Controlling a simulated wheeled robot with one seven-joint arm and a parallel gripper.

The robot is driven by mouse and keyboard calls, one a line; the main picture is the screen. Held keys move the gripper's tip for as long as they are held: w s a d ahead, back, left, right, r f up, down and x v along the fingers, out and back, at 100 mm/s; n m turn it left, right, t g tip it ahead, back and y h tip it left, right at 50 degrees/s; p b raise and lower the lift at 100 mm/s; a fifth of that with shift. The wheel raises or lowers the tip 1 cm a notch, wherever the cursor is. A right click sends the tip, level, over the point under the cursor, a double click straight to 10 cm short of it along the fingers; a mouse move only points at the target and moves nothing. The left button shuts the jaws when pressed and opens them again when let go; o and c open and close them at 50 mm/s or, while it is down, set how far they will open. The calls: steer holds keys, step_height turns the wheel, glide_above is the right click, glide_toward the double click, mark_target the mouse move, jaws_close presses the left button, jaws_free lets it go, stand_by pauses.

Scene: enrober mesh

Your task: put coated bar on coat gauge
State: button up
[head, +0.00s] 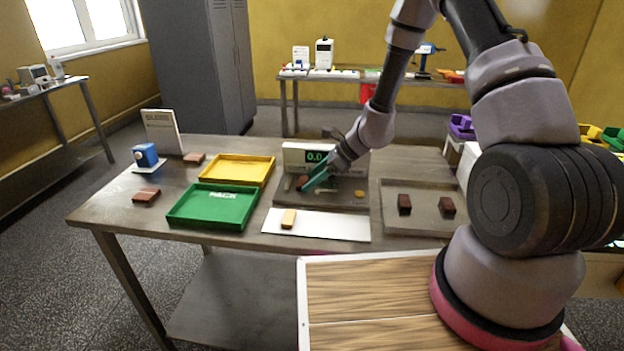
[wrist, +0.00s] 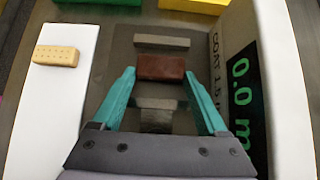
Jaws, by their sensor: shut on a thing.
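My gripper (head: 309,181) is over the coat gauge, with its teal fingers pointing down. In the wrist view its fingers (wrist: 160,74) are closed on the two ends of a dark brown coated bar (wrist: 161,68). The bar also shows at the fingertips in the head view (head: 301,182). The coat gauge (head: 282,198) has a dark grey plate and a white display housing reading 0.0. In the wrist view the bar appears between two grey blocks (wrist: 162,41) on the plate. I cannot tell whether it touches the gauge.
A white board (head: 338,228) with a pale biscuit-coloured bar (head: 289,219) lies in front of the gauge. A green tray (head: 183,212) and yellow tray (head: 236,161) stand left. A metal tray (head: 426,222) with two brown bars stands right. More brown bars (head: 147,195) lie far left.

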steer(key=shift+f, duration=0.1)
steer(key=o, duration=0.9)
steer(key=shift+d+r, duration=0.25)
steer(key=shift+r, duration=0.1)
steer(key=v, duration=1.1)
steer(key=s+d+r+n+h, duration=0.1)
steer(key=s+d+r+n, duration=0.2)
steer(key=r, duration=0.6)
steer(key=s+r+n+h, duration=0.1)
steer(key=s+r+n, duration=0.35)
steer(key=r, duration=0.55)
steer(key=s+d+r+n+t+h, duration=0.1)
steer(key=s+d+r+n, duration=0.2)
steer(key=s+r, duration=0.1)
steer(key=s+d+r+n+t+h, duration=0.2)
steer(key=s+d+r, duration=0.1)
steer(key=s+r, duration=0.1)
steer(key=s+d+r+n+t+h, duration=0.1)
steer(key=s+d+r+n+t, duration=0.1)
steer(key=s+r, duration=0.3)
steer(key=shift+s+d+n+h, duration=0.3)
steer(key=shift+d+n+h, duration=0.1)
steer(key=shift+n, duration=0.45)
